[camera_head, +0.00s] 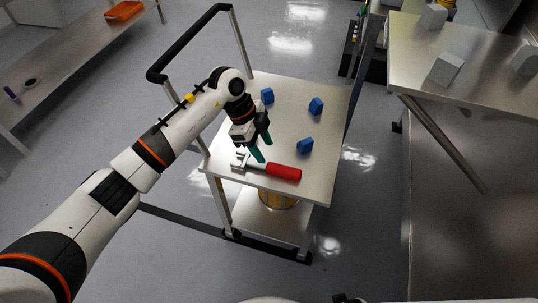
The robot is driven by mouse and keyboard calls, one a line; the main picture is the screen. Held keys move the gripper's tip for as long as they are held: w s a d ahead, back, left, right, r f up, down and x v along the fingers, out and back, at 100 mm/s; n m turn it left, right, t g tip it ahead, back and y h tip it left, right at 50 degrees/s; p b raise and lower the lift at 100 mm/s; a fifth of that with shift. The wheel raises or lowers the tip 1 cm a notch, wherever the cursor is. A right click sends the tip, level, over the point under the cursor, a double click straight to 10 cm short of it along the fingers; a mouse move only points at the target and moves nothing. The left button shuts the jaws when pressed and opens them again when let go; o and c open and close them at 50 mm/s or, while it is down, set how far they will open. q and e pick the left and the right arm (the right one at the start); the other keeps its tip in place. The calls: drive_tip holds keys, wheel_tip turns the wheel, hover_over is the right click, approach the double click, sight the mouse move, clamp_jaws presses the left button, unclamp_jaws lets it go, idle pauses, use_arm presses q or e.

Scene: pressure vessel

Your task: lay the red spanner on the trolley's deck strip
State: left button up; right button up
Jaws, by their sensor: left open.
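The red spanner (284,173) lies on the near part of the trolley's deck (318,130). Its red handle points right and its metal jaw end (240,160) lies to the left, close to the deck's near edge. My left gripper (262,152) is open above the spanner, with its green fingers pointing down close to the metal shank. I cannot tell whether the fingers touch it. The deck strip cannot be made out as a separate part. My right gripper is not in view.
Several blue blocks (305,146) stand on the deck behind and right of the spanner. The trolley's black push handle (187,42) rises at the far left. A metal bench (480,100) with grey blocks (446,68) is at the right. Floor is clear around the trolley's left.

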use_arm(q)
drive_tip(key=shift+v, duration=2.75)
